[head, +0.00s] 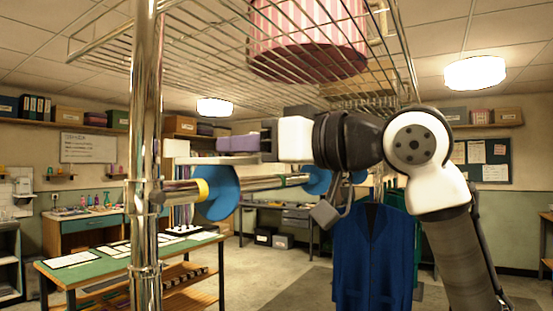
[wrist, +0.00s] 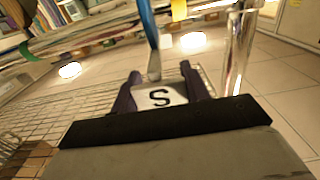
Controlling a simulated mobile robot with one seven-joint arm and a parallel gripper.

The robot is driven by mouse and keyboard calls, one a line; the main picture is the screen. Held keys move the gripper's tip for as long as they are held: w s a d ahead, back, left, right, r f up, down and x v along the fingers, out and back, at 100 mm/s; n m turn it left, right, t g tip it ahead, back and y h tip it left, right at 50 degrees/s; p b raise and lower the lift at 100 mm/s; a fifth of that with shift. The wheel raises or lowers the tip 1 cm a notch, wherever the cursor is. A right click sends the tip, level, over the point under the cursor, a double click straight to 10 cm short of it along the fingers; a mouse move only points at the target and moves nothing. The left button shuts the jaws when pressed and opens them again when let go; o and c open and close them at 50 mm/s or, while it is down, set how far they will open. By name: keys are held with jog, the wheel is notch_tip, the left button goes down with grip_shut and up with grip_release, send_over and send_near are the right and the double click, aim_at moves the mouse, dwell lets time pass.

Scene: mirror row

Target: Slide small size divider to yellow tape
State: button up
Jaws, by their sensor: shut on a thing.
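The small size divider is a blue disc (head: 217,196) around the chrome rail, near its left end. Its white tab marked S (wrist: 160,98) is between the two dark purple fingers of my gripper (wrist: 158,88) in the wrist view. The blue disc appears edge-on above the tab (wrist: 149,25). In the head view my gripper (head: 238,144) reaches leftward above the rail, shut on the tab. The yellow tape (head: 202,188) is a band on the rail just left of the disc. The disc looks right beside it; I cannot tell whether they touch.
A chrome post (head: 146,225) stands left of the tape. A wire shelf (head: 205,38) with a pink striped box (head: 308,30) is overhead. Farther along the rail is another blue disc (head: 318,181), and a blue garment (head: 374,255) hangs to the right. A green-topped table (head: 115,262) stands behind the post.

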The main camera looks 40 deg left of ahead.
jog(key=s, duration=0.1)
jog(key=s+d, duration=0.1)
jog(key=s, duration=0.1)
jog(key=shift+s, duration=0.25)
jog(key=o, duration=1.4)
jog(key=b+v, duration=0.3)
jog(key=v, duration=1)
jog(key=shift+d, duration=0.4)
